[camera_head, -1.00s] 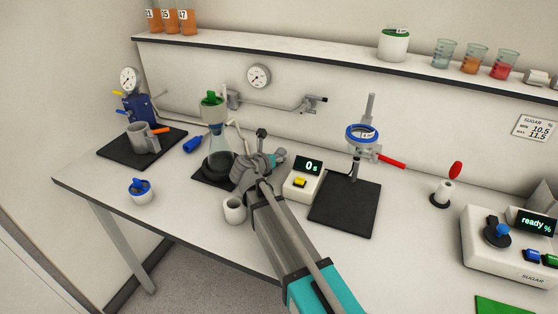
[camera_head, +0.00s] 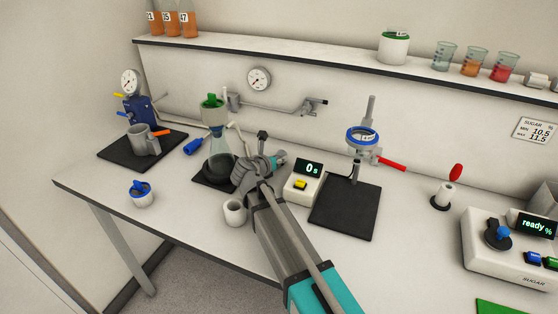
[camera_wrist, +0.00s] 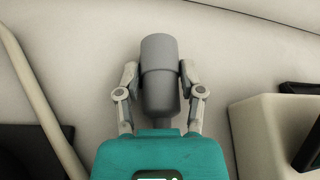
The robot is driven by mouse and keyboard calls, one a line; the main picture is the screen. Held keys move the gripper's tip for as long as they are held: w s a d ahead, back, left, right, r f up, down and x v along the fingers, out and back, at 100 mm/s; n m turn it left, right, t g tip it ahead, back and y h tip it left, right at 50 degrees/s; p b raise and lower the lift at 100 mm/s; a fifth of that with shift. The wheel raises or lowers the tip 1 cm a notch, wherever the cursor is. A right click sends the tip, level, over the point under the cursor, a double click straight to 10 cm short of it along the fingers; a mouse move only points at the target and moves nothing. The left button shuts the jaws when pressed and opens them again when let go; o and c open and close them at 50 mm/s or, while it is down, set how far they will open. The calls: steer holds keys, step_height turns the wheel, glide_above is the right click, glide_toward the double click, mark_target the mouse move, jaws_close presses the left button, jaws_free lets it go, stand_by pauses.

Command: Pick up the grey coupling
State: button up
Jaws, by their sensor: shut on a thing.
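The grey coupling (camera_wrist: 159,92) is a smooth grey cylinder with a wider upper part, seen close up in the middle of the wrist view. My gripper (camera_wrist: 159,75) has one finger on each side of it, and both fingers press against its sides. My gripper's teal body covers the area below it. In the head view, my gripper (camera_head: 275,162) is over the bench between the flask and the timer; I cannot make out the coupling there.
A flask (camera_head: 219,167) with a green-topped funnel stands just left of my gripper. The timer (camera_head: 303,188) and a black stand base (camera_head: 344,213) are to the right. A pale hose (camera_wrist: 35,95) runs along the left of the wrist view.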

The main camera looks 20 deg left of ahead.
steer(key=shift+c, duration=0.9)
steer(key=shift+r, duration=0.15)
step_height(320, 180, up, 3)
steer(key=p, duration=0.3)
steer(key=s+r+p, duration=0.9)
steer(key=s+p, duration=0.1)
steer(key=s, duration=0.4)
steer(key=shift+a+r, duration=0.35)
steer(key=shift+a, duration=0.05)
steer(key=shift+s+a, duration=0.1)
steer(key=shift+a, duration=0.05)
